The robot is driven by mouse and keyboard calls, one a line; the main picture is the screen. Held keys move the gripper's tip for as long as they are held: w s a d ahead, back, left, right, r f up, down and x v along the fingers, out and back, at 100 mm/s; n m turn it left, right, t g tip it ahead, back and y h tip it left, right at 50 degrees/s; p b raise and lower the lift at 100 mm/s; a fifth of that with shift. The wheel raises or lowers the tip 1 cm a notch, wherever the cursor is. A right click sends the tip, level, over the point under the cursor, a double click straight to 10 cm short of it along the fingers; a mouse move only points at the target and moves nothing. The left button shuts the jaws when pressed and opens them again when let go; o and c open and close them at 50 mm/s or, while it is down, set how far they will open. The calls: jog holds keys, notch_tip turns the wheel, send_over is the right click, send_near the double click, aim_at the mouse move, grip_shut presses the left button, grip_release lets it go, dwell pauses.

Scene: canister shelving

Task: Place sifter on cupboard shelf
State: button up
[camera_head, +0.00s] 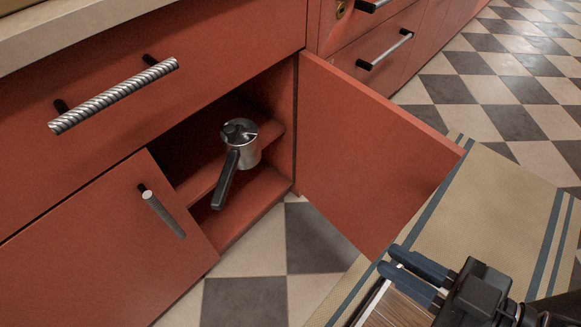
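The sifter (246,152) is a silvery metal cup with a dark top and a long black handle. It stands upright inside the open red cupboard, apparently on the middle shelf (200,181). Its handle points toward me and juts out past the shelf's front edge. The sifter's base is partly hidden by the handle and shelf edge. My gripper (388,259) is at the lower right, outside the cupboard and well away from the sifter. Its two blue fingers are apart with nothing visible between them.
The right cupboard door (375,150) stands wide open between my gripper and the cupboard opening. A striped tan mat (500,195) lies on the checkered floor. A brown, pale-edged object (397,308) shows below my gripper.

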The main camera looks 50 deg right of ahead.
jog(key=w+f+n, duration=0.1)
jog(key=f+n, duration=0.1)
jog(key=w+f+n, duration=0.1)
jog(key=n, duration=0.1)
jog(key=w+d+f+n+t, duration=0.1)
jog(key=f+n, duration=0.1)
jog(key=n, duration=0.1)
jog(key=shift+w+d+f+h, duration=0.1)
jog(key=shift+w+f+h, duration=0.2)
grip_shut()
jog(key=n+t+b, duration=0.1)
jog(key=n+t, duration=0.1)
jog(key=n, duration=2.6)
send_near(253, 154)
jog(key=shift+n, duration=0.3)
jog(key=w+b, duration=0.1)
jog(key=w, duration=0.6)
jog(key=shift+d, duration=0.15)
